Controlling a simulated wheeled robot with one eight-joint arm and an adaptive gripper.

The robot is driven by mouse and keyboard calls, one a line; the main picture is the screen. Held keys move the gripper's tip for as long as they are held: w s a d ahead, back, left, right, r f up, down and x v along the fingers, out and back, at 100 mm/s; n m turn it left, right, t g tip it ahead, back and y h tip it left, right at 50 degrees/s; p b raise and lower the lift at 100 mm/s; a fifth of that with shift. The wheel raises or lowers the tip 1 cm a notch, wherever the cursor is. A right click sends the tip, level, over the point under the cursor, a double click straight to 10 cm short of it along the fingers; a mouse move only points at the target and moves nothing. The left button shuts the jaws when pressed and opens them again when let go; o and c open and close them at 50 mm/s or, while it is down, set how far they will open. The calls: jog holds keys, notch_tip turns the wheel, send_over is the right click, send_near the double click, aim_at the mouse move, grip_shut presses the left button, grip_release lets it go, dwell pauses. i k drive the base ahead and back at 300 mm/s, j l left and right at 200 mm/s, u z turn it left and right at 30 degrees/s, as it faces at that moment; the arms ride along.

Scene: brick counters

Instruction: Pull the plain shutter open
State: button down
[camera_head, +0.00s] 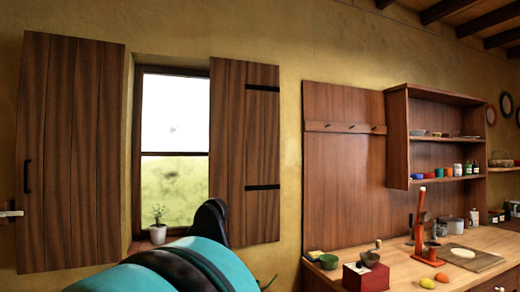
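The plain shutter is a brown plank panel (70,150) with no straps, left of the window. It has a black vertical bar handle (27,176) near its left edge. It lies beside the window opening, close to the wall, and leaves the glass uncovered. The other shutter (228,150), right of the window, has two black horizontal straps. My teal and black arm rises from the bottom centre, in front of the window's lower right. I cannot make out my gripper's fingers, and nothing of mine touches the plain shutter's handle.
A potted plant (158,231) stands on the window sill. At right, a wooden counter (415,273) holds a red box (366,276), a green bowl (329,262), a red-orange press (420,230) and a board (470,258). A small pale object (11,213) shows at the left edge.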

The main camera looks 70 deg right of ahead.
aim_at(244, 134)
jog(key=z, duration=2.15)
